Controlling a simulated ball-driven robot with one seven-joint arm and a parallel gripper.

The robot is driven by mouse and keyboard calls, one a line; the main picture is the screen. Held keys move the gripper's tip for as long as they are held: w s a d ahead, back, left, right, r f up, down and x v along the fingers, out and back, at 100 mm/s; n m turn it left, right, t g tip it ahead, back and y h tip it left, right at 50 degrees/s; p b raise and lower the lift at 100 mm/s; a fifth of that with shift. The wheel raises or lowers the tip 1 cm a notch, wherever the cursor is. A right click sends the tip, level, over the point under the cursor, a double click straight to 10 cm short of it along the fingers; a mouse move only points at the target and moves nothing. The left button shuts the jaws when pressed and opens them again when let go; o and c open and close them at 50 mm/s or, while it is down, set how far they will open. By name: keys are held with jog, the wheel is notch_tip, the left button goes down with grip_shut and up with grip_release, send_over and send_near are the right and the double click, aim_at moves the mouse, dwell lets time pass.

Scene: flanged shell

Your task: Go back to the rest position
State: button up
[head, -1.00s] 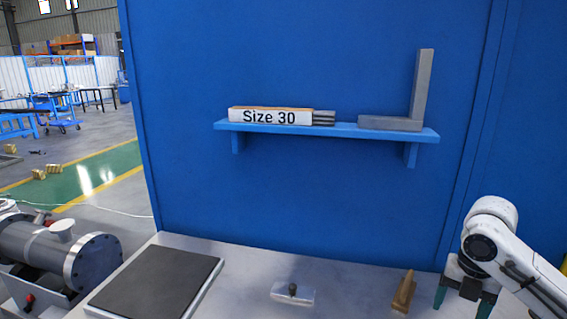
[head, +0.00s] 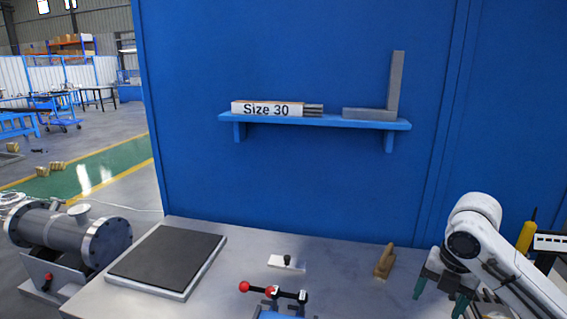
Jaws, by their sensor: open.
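My gripper (head: 440,300) is at the lower right in the head view, at the end of my white arm. Its two green-tipped fingers are apart and point down, with nothing seen between them. It hangs over the right part of the grey table (head: 330,258), to the right of a brown wooden piece (head: 385,261). The fingertips are near the bottom of the picture, and how far they are above the table is hard to tell.
A dark plate (head: 168,258) lies on the table's left. A small block with a black knob (head: 287,262) and a red-knobbed fixture (head: 272,292) are mid-table. A flanged shell (head: 70,236) stands at left. A blue shelf (head: 330,121) holds a "Size 30" box (head: 267,109) and a metal square (head: 393,88).

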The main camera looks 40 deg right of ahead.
jog(key=w+a+r+m+t, duration=0.1)
jog(key=w+a+m+t, duration=0.1)
jog(key=w+a, duration=0.6)
jog(key=w+a+f+m+t+y, duration=0.1)
jog(key=w+a+f+m+y, duration=0.2)
jog(key=a, duration=0.5)
jog(key=w+a+f+m+t, duration=0.25)
jog(key=a+m, duration=0.25)
jog(key=a, duration=0.3)
jog(key=s+a+f+m+g, duration=0.3)
jog(key=s+a+f+m, duration=0.4)
jog(key=s+f, duration=0.25)
jog(key=s+d+f+m+g+h, duration=0.1)
jog(key=s+f+m, duration=0.1)
jog(key=s, duration=0.4)
jog(key=s+d+f+m+g+h, duration=0.1)
jog(key=s+d+f+m, duration=0.1)
jog(key=s+f, duration=0.2)
jog(key=s, duration=0.3)
jog(key=shift+d+f+h, duration=0.15)
jog(key=shift+d+h, duration=0.15)
jog(key=shift+h, duration=0.1)
